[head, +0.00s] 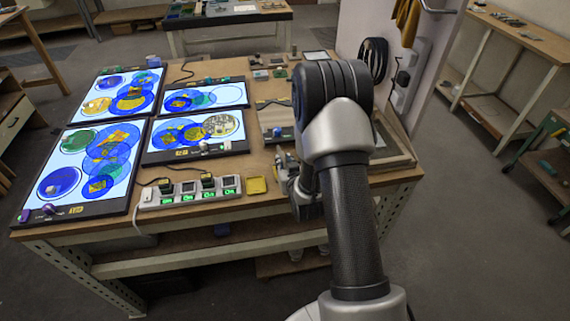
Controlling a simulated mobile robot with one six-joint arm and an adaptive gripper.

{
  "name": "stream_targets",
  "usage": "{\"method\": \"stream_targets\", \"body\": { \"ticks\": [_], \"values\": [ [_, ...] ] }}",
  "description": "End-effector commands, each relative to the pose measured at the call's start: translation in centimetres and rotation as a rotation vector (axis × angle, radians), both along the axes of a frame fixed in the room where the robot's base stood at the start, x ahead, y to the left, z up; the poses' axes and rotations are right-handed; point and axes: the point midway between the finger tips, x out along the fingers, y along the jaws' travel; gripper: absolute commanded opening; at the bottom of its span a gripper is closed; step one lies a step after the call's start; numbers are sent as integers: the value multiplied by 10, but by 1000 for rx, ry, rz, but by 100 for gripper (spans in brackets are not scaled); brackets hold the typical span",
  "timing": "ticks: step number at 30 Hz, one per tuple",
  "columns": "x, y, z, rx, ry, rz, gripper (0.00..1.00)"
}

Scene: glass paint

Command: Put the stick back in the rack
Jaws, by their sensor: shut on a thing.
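My gripper (284,170) shows only in part, low over the table just left of my arm's wrist, near the front edge. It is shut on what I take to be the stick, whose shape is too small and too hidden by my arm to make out. I cannot pick out the rack with certainty; my arm hides part of the table's right side.
The wooden table (250,212) holds several lit panels with coloured discs (92,165) on the left. A power strip (190,192) and a small yellow tray (257,185) lie near the front edge. A white post (360,30) stands behind the right side.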

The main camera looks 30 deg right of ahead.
Motion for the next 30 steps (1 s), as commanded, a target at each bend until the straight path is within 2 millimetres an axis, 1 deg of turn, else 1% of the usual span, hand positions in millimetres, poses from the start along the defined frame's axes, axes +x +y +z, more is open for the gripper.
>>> {"method": "stream_targets", "body": {
  "ticks": [23,24,30],
  "values": [
    [0,0,-5,0,-1,0,0],
    [0,0,-5,0,-1,0,19],
    [0,0,-5,0,0,0,33]
  ]
}}
